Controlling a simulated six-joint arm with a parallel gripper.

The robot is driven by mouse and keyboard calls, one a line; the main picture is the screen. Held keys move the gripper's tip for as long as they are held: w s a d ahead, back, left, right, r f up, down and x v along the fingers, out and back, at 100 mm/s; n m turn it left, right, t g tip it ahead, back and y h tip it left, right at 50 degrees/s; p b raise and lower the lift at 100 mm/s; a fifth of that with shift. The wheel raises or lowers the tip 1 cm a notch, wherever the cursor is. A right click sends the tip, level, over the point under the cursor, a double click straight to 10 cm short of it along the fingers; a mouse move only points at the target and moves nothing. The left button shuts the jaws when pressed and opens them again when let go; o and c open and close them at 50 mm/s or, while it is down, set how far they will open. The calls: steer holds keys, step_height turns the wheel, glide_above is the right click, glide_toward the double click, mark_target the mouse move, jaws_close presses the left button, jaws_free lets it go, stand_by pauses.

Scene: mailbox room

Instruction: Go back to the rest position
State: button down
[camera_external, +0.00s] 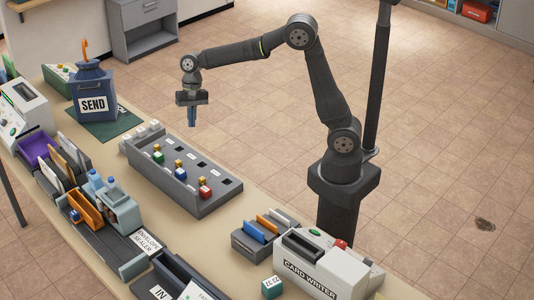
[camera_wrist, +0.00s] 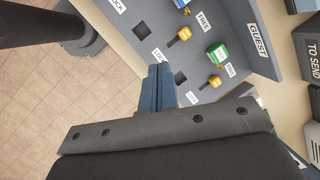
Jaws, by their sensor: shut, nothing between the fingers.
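My gripper (camera_external: 191,122) hangs in the air above the back edge of the table, pointing down, with its fingers together and nothing between them. In the wrist view its blue fingers (camera_wrist: 158,72) are pressed together in front of the grey key panel. The grey panel (camera_external: 170,182) stands on the table below and in front of the gripper, with several keys and coloured blocks on it. In the wrist view the panel (camera_wrist: 222,22) shows a GUEST label, a green block (camera_wrist: 217,52) and yellow keys. The gripper touches none of these.
A blue SEND bag (camera_external: 93,92) stands on a green mat (camera_external: 115,132) at the back left. The envelope sealer (camera_external: 118,208), a small tray of coloured cards (camera_external: 250,246) and the card writer (camera_external: 320,268) stand along the table. Floor behind the table is open.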

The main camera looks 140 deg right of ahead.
steer(key=shift+w+d+r+n+g+h, duration=0.1)
steer(key=shift+w+r+n+g+h, duration=0.2)
steer(key=shift+w+n+g, duration=0.35)
steer(key=shift+w+d+r+n+g+h, duration=0.15)
steer(key=shift+w+n+g+h, duration=0.2)
steer(key=shift+w+n, duration=0.5)
steer(key=shift+w+a+r+n+g+h, duration=0.1)
steer(key=shift+w+r+n+g+h, duration=0.2)
steer(key=shift+w+n+g, duration=0.35)
